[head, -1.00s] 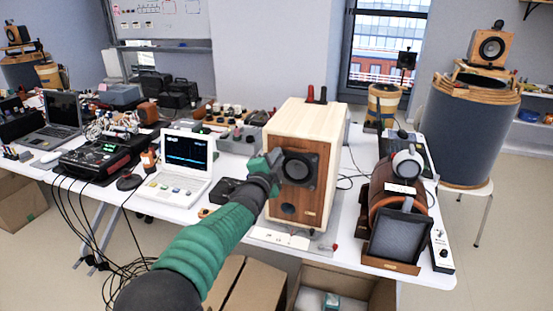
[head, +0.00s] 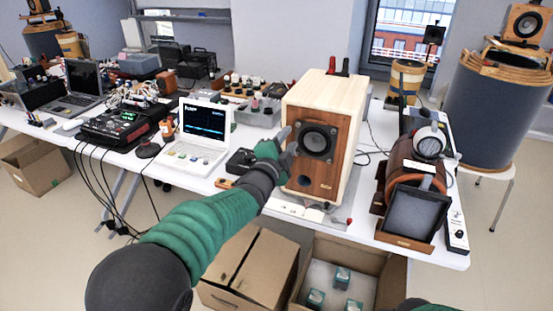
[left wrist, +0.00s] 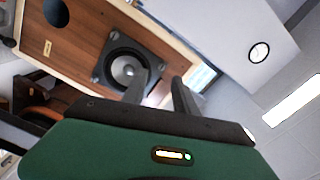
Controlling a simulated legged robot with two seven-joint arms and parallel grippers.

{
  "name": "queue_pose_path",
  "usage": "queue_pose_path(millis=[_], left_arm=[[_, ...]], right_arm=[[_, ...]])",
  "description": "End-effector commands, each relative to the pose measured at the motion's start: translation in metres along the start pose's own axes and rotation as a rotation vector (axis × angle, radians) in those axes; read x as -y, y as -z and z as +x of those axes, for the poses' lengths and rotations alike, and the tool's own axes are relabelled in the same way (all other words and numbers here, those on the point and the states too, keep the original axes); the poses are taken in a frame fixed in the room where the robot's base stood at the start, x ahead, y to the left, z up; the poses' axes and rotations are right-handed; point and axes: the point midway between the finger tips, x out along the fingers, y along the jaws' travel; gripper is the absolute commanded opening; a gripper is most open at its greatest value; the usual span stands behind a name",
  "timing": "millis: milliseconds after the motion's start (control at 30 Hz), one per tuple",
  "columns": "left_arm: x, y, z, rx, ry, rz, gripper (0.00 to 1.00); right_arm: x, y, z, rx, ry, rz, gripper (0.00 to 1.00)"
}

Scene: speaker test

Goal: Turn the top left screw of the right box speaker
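A wooden box speaker (head: 330,182) stands on the white table, its front facing me, with a round dark driver (head: 316,141) in a square frame. The driver also shows in the left wrist view (left wrist: 126,70), with small screws at its frame corners. My left gripper (head: 290,141) is at the left side of the driver frame, near its top left corner. In the left wrist view its two dark fingers (left wrist: 160,80) stand apart with a gap and nothing visible between them. Contact with a screw cannot be told. My right gripper is out of view.
A white laptop-like instrument (head: 196,150) and a small black box (head: 241,161) stand left of the speaker. Headphones (head: 430,142) on a brown stand and a tilted dark panel (head: 414,213) are to the right. Open cardboard boxes (head: 385,270) lie below the table edge.

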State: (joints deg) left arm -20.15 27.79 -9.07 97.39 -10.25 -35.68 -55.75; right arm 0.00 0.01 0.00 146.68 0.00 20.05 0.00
Motion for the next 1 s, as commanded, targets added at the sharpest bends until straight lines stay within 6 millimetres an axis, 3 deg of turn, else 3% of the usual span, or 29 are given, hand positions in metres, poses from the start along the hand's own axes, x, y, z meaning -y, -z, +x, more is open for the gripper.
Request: queue_pose_path(millis=[200,333,500,767,867,967,1000], left_arm=[[0.0,0.0,-0.063,0.001,0.0,-0.001,0.34],[-0.001,0.0,-0.088,0.001,-0.001,0.0,0.34],[-0.002,0.0,-0.101,0.0,-0.001,0.0,0.34],[-0.003,-0.001,-0.101,0.003,-0.004,-0.002,0.34],[-0.016,-0.017,-0.108,0.052,-0.053,-0.062,0.34],[-0.052,-0.057,-0.132,0.199,-0.178,-0.235,0.34],[-0.073,-0.077,-0.15,0.285,-0.24,-0.333,0.34]], right_arm=[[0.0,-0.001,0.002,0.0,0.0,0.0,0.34],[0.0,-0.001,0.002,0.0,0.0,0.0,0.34],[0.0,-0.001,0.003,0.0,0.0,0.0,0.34],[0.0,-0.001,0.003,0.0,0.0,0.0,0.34],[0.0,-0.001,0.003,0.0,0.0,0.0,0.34],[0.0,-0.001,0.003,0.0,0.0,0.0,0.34],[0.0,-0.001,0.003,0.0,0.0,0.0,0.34]])
